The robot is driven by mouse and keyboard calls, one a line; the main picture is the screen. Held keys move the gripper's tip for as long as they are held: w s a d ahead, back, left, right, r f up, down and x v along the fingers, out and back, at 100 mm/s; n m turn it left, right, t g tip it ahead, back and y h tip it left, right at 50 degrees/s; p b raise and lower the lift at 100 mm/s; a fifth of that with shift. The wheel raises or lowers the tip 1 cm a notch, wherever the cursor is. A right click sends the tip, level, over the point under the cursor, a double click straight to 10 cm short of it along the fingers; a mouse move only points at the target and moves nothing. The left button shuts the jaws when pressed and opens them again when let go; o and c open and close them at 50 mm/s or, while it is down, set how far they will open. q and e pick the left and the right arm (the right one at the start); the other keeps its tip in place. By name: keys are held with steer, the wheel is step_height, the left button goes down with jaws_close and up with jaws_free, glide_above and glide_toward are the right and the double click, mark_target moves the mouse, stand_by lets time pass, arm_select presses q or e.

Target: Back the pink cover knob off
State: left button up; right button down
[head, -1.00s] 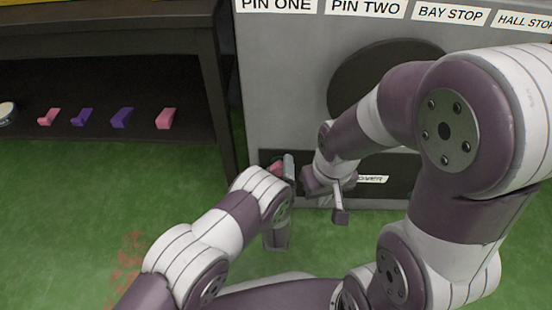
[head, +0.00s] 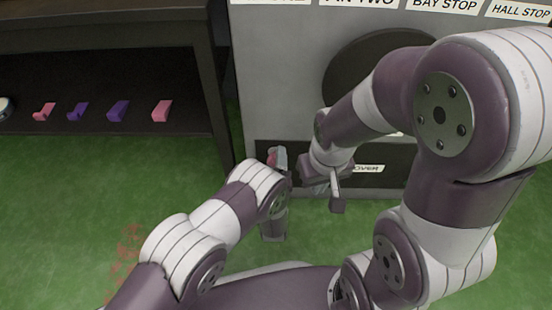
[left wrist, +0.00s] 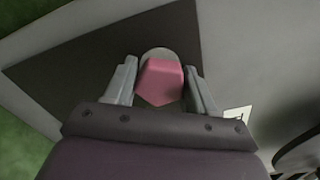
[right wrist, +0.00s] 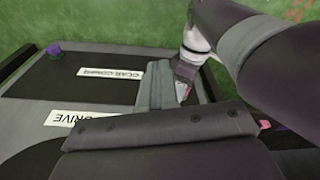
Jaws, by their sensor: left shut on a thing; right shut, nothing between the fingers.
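The pink cover knob (left wrist: 160,82) sits between the two grey fingers of my left gripper (left wrist: 160,90), which is shut on it. Behind the knob are a pale round disc and a dark panel (left wrist: 90,62). In the head view the knob (head: 271,159) shows only as a small pink patch at the panel's left end, partly hidden by my left gripper (head: 277,160). My right gripper (head: 337,200) is shut and empty in front of the panel, to the right of the left one. Its closed fingers (right wrist: 155,85) show in the right wrist view.
The grey cabinet (head: 270,70) carries a row of labels on top and a dark round disc (head: 350,70), partly behind my right arm. A purple knob (right wrist: 54,48) is at the panel's far end. A dark shelf (head: 90,130) at left holds several pink and purple pieces.

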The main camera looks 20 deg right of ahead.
arm_select(q)
steer(key=n+p, duration=0.1)
steer(key=n, duration=0.4)
steer(key=shift+a+n, duration=0.1)
steer(key=shift+n, duration=0.2)
steer(key=n+p, duration=0.1)
steer(key=n, duration=0.9)
steer(key=shift+n+p, duration=0.3)
steer(key=shift+n, duration=0.1)
steer(key=n, duration=0.4)
steer(key=shift+n, duration=0.4)
steer(key=shift+f, duration=0.1)
steer(key=o, duration=0.9)
